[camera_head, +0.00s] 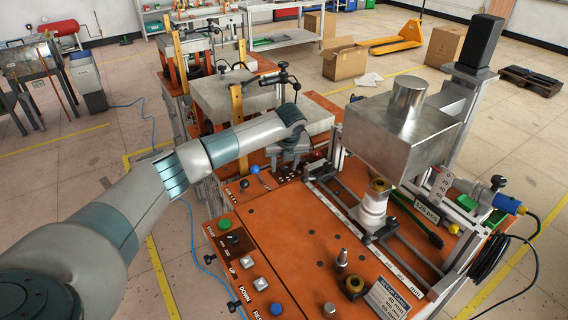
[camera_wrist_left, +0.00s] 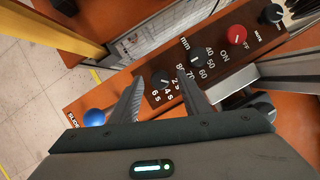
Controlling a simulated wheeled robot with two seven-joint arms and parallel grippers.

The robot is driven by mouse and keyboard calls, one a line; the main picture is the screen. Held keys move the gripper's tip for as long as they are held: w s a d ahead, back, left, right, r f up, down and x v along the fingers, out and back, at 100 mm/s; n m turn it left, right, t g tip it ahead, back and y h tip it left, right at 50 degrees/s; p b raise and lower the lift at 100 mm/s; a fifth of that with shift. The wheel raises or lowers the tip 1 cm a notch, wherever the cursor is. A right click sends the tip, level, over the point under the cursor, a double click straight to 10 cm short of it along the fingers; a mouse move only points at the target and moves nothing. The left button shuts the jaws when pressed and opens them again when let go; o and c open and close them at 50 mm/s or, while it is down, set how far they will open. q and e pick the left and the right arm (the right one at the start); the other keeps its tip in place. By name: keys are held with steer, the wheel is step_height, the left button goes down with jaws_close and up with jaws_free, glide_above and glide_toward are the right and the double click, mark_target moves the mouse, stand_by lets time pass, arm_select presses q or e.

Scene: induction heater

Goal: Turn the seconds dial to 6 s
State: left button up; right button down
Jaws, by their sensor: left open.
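The seconds dial (camera_wrist_left: 160,80) is a small black knob on the orange control panel in the left wrist view. The labels 2 s, 4 s and 6 s are printed beside it, on its lower side. My left gripper (camera_wrist_left: 159,75) is open, with one finger on each side of the dial in this view. I cannot tell whether the fingers touch it. In the head view my left gripper (camera_head: 285,168) points down over the panel strip and hides the dial. My right gripper is not in view.
A blue ball knob (camera_wrist_left: 94,117) stands at the other end. In the head view, the heater's metal box (camera_head: 395,135) stands to the right of the gripper.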

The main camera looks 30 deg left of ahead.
arm_select(q)
steer(key=c, duration=1)
steer(key=shift+c, duration=0.2)
